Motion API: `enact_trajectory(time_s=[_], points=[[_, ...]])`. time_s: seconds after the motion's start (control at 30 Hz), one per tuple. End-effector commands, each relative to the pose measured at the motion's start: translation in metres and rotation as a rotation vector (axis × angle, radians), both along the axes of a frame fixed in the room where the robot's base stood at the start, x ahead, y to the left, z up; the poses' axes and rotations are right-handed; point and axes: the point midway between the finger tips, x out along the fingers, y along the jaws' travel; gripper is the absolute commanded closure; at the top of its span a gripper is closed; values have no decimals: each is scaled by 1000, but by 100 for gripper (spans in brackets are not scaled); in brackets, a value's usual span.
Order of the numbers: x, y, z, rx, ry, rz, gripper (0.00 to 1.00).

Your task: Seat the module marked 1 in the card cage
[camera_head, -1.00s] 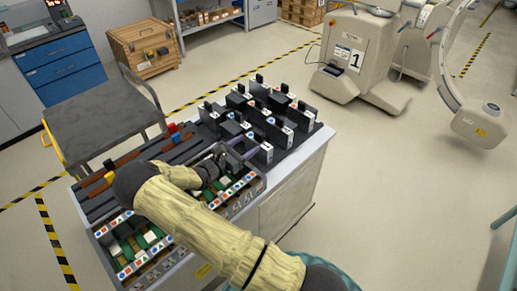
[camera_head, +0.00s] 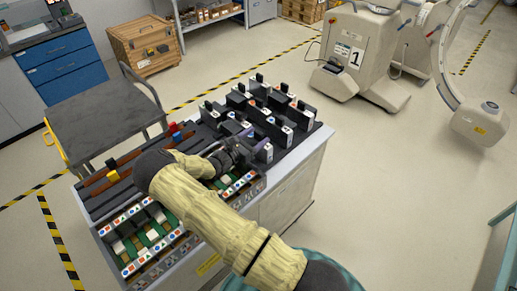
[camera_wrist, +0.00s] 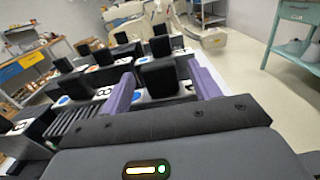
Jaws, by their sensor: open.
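Several black modules with white faces and upright black handles stand in rows, such as one (camera_head: 288,134) on the cart's far right part; I cannot make out which is marked 1. The card cage (camera_head: 190,240), with green boards and rows of coloured symbols, is at the cart's near left, partly hidden by my arm. My gripper (camera_wrist: 163,86) is open, its purple fingers either side of a black module handle (camera_wrist: 160,77) in the wrist view. I cannot tell whether they touch it. The gripper also shows at the near edge of the module rows (camera_head: 248,158).
A grey trolley (camera_head: 100,118) stands left of the cart, with a wooden crate (camera_head: 143,47) behind it. Floor right of the cart is clear. A teal table (camera_wrist: 297,50) is at the right.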

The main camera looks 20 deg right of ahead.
Motion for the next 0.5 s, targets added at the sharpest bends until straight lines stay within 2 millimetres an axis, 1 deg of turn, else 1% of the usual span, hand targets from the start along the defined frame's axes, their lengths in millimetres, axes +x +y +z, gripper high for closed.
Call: enact_trajectory(time_s=[0.23, 0.27, 0.3, 0.37, 0.4, 0.47, 0.5], points=[[0, 0, 0, 0, 0, 0, 38], [0, 0, 0, 0, 0, 0, 44], [0, 0, 0, 0, 0, 0, 52], [0, 0, 0, 0, 0, 0, 64], [0, 0, 0, 0, 0, 0, 72], [0, 0, 0, 0, 0, 0, 83], [0, 0, 0, 0, 0, 0, 91]])
